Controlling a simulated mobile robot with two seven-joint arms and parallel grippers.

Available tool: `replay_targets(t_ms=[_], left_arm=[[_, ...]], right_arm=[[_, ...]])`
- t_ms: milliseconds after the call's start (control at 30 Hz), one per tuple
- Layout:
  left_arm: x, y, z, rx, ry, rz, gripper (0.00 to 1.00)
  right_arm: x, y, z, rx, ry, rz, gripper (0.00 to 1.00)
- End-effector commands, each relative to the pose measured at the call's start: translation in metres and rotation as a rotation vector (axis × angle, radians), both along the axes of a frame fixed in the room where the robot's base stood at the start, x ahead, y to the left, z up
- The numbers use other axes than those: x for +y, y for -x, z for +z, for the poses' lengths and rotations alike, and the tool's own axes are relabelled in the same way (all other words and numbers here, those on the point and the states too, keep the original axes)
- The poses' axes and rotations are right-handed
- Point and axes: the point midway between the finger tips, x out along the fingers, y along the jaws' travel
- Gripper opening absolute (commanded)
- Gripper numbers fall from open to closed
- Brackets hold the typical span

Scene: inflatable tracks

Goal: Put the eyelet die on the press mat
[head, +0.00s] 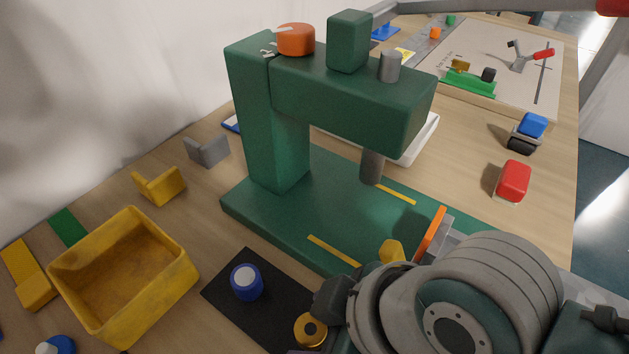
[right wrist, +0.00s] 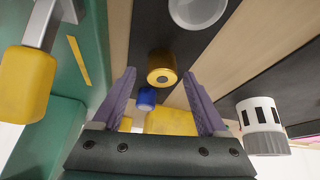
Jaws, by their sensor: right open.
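The eyelet die, a brass ring with a dark centre hole (head: 310,330), is at the bottom of the head view, at the right part of a black mat (head: 240,318), apparently the press mat. My arm partly covers that side, so whether the die sits fully on the mat is unclear. In the right wrist view the die (right wrist: 162,72) appears between and just beyond the fingertips of my right gripper (right wrist: 158,78), which is open and empty, with no visible contact. My left gripper is not in view.
A blue cylinder with a white top (head: 247,281) stands on the mat. The green press (head: 290,140) rises behind, with a yellow bin (head: 125,275) to the left. A white cylinder with black marks (right wrist: 261,120) is right of my fingers in the wrist view.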

Motion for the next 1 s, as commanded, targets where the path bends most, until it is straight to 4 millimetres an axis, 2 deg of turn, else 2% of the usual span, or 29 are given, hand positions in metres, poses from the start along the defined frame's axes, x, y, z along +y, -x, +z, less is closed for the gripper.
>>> replay_targets(t_ms=[167,267,500,700,1000], left_arm=[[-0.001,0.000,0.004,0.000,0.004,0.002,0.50],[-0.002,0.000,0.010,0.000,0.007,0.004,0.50],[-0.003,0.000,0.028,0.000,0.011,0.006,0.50],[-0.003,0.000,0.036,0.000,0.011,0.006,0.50],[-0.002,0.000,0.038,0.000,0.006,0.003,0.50]], right_arm=[[-0.001,0.000,0.007,-0.001,-0.001,0.000,0.76],[-0.007,0.003,0.019,-0.002,0.001,0.000,0.76],[-0.028,0.015,0.066,-0.003,0.001,0.002,0.76],[-0.042,0.024,0.097,-0.001,0.001,0.000,0.76],[-0.049,0.029,0.111,0.004,-0.004,-0.014,0.76]])
